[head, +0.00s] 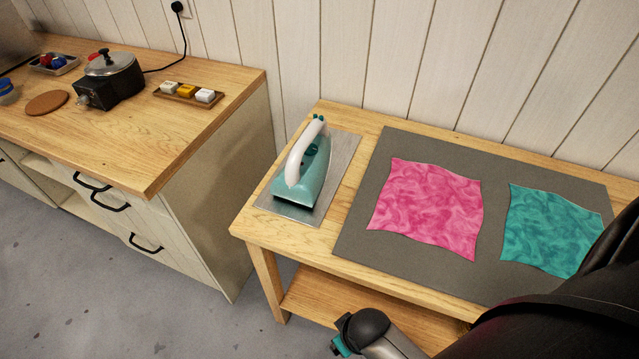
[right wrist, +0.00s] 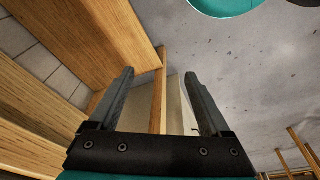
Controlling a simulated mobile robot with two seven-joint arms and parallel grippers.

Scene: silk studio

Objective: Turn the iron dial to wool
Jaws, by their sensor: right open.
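The iron (head: 308,177) has a teal body and a white handle. It rests on a metal plate (head: 338,168) at the left end of the low wooden table. A small dark teal round part (head: 312,149) under the handle looks like the dial; its marks are too small to read. My right gripper (right wrist: 162,76) is open and empty in the right wrist view, with wooden table parts and the floor beyond it. The iron does not show there. In the head view my right arm is low at the front of the table, apart from the iron. My left gripper is not in view.
A grey mat (head: 365,235) bears a pink cloth (head: 428,208) and a teal cloth (head: 553,230). A wooden counter (head: 150,145) at the left holds a lidded pot (head: 110,78) and a small tray of blocks (head: 187,93). Floor separates the furniture fronts.

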